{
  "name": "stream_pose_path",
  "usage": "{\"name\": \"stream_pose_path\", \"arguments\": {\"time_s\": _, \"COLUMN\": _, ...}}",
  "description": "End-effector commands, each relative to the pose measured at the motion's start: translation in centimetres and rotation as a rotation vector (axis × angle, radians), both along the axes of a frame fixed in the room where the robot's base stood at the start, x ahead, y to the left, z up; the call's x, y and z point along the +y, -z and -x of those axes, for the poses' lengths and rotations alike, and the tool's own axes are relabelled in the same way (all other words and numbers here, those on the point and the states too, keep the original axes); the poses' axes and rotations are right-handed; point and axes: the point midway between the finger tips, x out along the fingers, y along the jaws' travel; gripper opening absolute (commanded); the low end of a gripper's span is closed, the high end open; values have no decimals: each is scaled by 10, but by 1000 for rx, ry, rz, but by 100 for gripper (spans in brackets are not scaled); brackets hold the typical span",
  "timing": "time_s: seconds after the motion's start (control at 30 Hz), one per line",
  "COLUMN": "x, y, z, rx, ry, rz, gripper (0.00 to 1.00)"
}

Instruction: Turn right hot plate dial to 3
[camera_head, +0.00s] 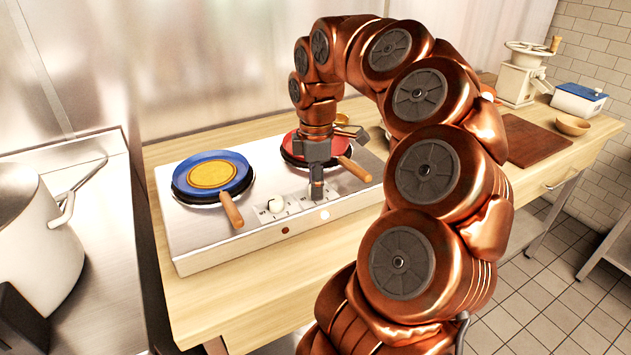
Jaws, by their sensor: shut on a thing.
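The hot plate unit (212,256) is a silver box on the wooden counter with two burners. Its left dial (276,205) is a pale knob with small marks around it on the top panel. My gripper (316,194) points down at the right dial's place and is shut on that dial, which is mostly hidden behind the fingers. The right dial's setting cannot be read. Below the dials on the front face are a dark red light (285,230) and a whitish light (324,214).
A blue pan with a yellow disc (212,174) sits on the left burner, its wooden handle (232,210) towards the front. A red pan (336,146) sits on the right burner, its handle (355,169) near my gripper. A large pot (38,240) stands at left.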

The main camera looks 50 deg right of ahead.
Motion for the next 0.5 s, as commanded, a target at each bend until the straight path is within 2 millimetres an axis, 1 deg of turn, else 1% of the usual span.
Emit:
{"name": "stream_pose_path", "arguments": {"time_s": 0.47, "x": 0, "y": 0, "z": 0, "rx": -1, "ry": -13, "rz": 1, "gripper": 0}}
{"name": "stream_pose_path", "arguments": {"time_s": 0.5, "x": 0, "y": 0, "z": 0, "rx": -1, "ry": -13, "rz": 1, "gripper": 38}}
